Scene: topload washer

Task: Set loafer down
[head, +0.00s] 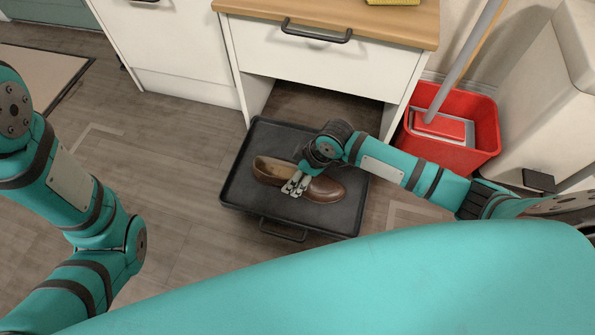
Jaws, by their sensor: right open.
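A brown leather loafer (325,190) lies in a dark grey tray (237,192) on the floor. Its toe points right and its heel is at the left. My right gripper (295,186) is over the middle of the loafer with its fingers open, pointing down at it. The fingers hide part of the loafer's middle, and I cannot tell whether they touch it. My left arm shows at the left edge, but its gripper is outside the view.
A white cabinet with a wooden top (240,21) and a drawer handle (316,33) stands behind the tray. A red mop bucket (450,151) stands right of the tray. The wooden floor (165,165) left of the tray is clear. A beige mat (40,75) lies far left.

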